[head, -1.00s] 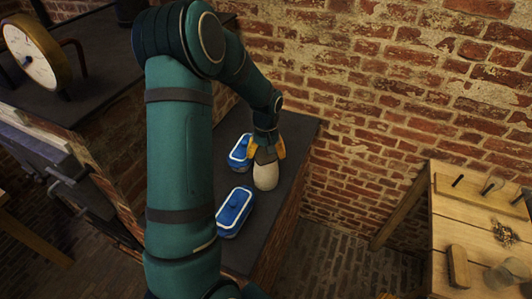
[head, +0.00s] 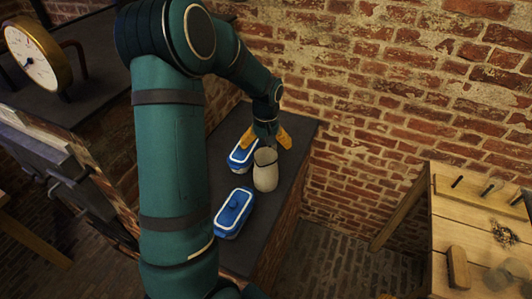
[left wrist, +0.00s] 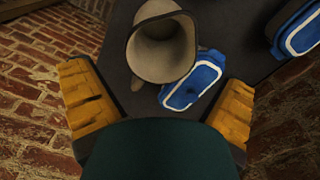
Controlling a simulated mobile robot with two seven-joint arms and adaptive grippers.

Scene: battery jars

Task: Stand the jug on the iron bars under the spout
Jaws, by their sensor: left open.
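No spout or iron bars can be made out in these views. My right gripper is not in view.
Two blue lidded boxes with white rims stand beside the jug, one nearer (head: 233,213) and one farther (head: 240,160). A brick wall (head: 390,80) rises behind. A brass dial gauge (head: 38,55) stands at upper left. A wooden bench (head: 480,230) is at right.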

